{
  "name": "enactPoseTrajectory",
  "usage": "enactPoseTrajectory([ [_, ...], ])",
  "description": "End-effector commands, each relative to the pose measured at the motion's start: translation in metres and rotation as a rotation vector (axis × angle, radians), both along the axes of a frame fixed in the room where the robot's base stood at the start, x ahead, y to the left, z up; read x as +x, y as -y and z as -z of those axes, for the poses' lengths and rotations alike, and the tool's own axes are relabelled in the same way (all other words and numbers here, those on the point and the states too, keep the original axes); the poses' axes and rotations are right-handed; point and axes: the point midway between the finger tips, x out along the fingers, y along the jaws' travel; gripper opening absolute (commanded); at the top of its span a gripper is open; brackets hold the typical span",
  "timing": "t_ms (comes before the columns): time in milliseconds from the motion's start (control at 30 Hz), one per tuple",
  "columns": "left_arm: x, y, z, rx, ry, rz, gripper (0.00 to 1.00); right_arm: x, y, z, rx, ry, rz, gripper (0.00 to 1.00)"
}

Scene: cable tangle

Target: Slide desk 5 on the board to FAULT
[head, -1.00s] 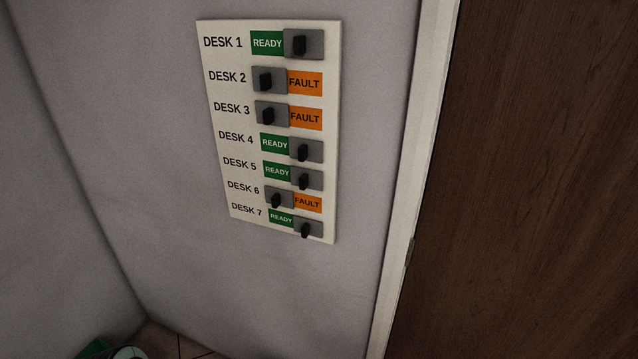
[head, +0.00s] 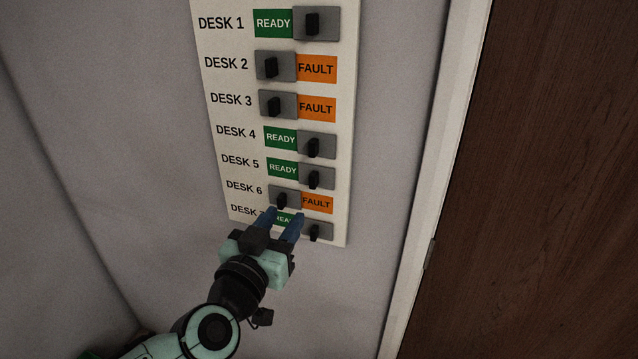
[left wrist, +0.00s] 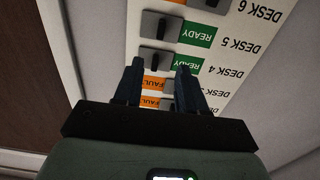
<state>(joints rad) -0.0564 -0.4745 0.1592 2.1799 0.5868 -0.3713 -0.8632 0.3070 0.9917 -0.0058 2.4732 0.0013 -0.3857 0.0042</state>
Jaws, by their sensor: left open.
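The white board (head: 229,130) hangs on the wall with a column of sliding covers labelled by desk. The desk 5 slider (head: 315,178) is a grey plate with a black knob, at the right of its row, and the green READY label (head: 283,169) shows on its left. In the left wrist view, which is upside down, the desk 5 slider (left wrist: 161,26) is near the top beside green READY. My left gripper (head: 285,214) is open and empty, its blue fingertips in front of the desk 6 and 7 rows, below desk 5. It partly hides the desk 7 label. My right gripper is not in view.
The desk 4 slider (head: 315,145) is close above desk 5 and also leaves READY showing. The desk 6 slider (head: 284,199) is at the left with orange FAULT showing. A white door frame (head: 430,170) and brown door (head: 540,180) are at the right.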

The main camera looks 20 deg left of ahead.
Motion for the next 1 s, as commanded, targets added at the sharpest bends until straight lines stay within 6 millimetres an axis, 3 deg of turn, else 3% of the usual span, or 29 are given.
enactPoseTrajectory([
  [600,0.113,-0.006,0.002,0.001,-0.003,0.0,0.4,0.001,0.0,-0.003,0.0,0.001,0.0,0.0],
  [800,0.128,-0.007,0.001,0.0,-0.003,0.001,0.4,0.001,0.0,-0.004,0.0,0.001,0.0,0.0],
  [1000,0.13,-0.007,0.001,0.0,-0.003,0.001,0.4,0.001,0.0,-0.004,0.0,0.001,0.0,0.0],
])
